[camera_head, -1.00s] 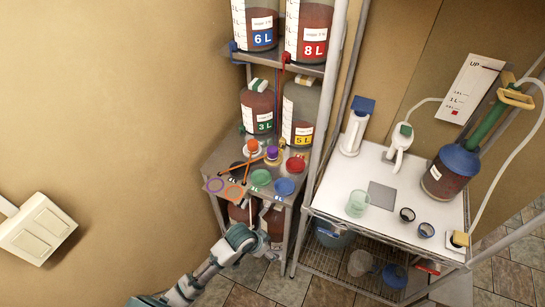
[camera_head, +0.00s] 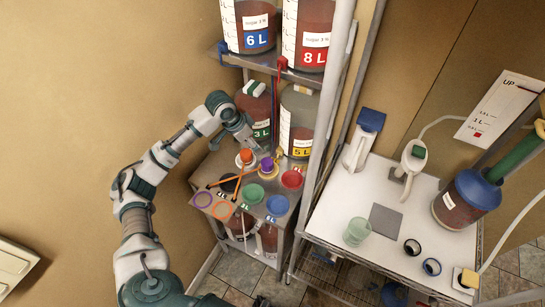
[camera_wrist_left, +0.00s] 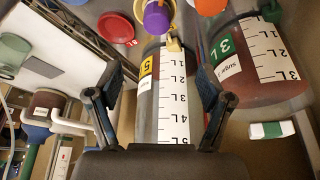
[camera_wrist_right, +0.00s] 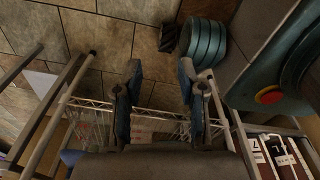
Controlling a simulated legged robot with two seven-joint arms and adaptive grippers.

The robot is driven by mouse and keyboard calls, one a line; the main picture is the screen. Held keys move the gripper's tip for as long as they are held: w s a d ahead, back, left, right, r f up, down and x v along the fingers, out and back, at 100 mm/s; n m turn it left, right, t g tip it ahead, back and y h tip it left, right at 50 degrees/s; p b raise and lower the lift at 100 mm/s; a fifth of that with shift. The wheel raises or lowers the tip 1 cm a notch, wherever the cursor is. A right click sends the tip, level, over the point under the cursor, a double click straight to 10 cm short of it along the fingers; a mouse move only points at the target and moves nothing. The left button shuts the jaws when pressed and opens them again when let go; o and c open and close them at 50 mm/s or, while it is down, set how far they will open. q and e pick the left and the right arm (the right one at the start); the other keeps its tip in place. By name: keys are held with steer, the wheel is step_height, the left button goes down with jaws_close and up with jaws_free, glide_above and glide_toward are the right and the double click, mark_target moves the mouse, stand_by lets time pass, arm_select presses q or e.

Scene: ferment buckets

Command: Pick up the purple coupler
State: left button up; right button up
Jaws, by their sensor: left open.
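The purple coupler (camera_head: 267,164) stands on the metal shelf among coloured parts, in front of the jar marked 5 L. It also shows at the top of the left wrist view (camera_wrist_left: 156,17), with a yellow part by it. My left gripper (camera_head: 248,143) is over the back of the shelf, beside the 3 L jar and up and left of the coupler. In the left wrist view, my left gripper (camera_wrist_left: 159,85) has its fingers apart with nothing held. My right gripper (camera_wrist_right: 159,72) is open and empty, facing the floor tiles.
The 3 L jar (camera_head: 254,112) and 5 L jar (camera_head: 297,120) stand close behind the coupler. Green (camera_head: 253,193), blue (camera_head: 277,204) and red (camera_head: 292,179) dishes crowd the shelf's front and right. An orange-handled tool (camera_head: 232,182) lies left. A metal post (camera_head: 320,120) stands right.

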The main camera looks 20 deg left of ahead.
arm_select(q)
glide_toward(266, 162)
steer(key=f, duration=0.1)
steer(key=x, duration=0.4)
steer(key=shift+w+d, duration=0.25)
steer(key=shift+w, duration=0.1)
steer(key=shift+w+d+f, duration=0.1)
steer(key=shift+w+f, duration=0.05)
steer(key=shift+f, duration=0.4)
steer(key=shift+d+f+p, duration=0.1)
steer(key=shift+f+p, duration=0.2)
steer(key=shift+p, duration=0.05)
steer(key=x, duration=0.3)
steer(key=shift+w+f, duration=0.15)
steer(key=shift+f, duration=0.25)
steer(key=shift+w+f, duration=0.15)
steer(key=shift+f, duration=0.2)
steer(key=shift+d, duration=0.1)
steer(key=shift+c, duration=0.7)
steer(key=shift+r, duration=0.1)
steer(key=c, duration=1.2)
arm_select(e)
steer(key=s, duration=0.1)
steer(key=s+r, duration=0.1)
steer(key=s, duration=0.1)
steer(key=shift+s+d, duration=0.1)
steer(key=shift+s, duration=0.15)
